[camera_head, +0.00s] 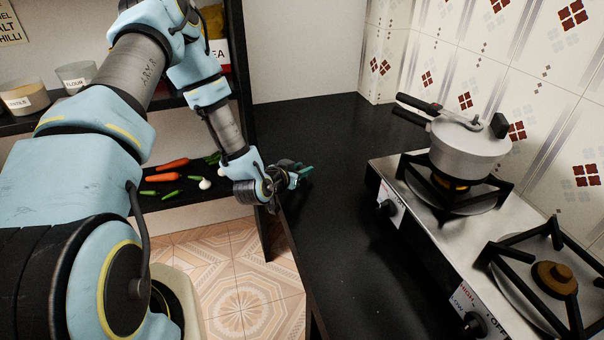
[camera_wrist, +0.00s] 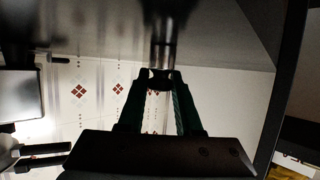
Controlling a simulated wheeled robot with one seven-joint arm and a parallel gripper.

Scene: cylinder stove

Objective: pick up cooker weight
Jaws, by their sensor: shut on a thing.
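My gripper (camera_head: 303,173) is over the left edge of the black counter, well to the left of the pressure cooker (camera_head: 468,148). In the wrist view my gripper (camera_wrist: 161,78) has its two dark green fingers closed in on a small dark metallic cylinder, which looks like the cooker weight (camera_wrist: 163,45). The weight is blurred and dim there, and I cannot make it out in the head view. The cooker stands on the rear burner of the stove with its lid and black handles on.
The steel stove (camera_head: 385,172) has a free front burner (camera_head: 555,278) at the right. The black counter (camera_head: 335,250) is clear between my gripper and the stove. A shelf with carrots (camera_head: 163,178), other vegetables and jars stands at the left.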

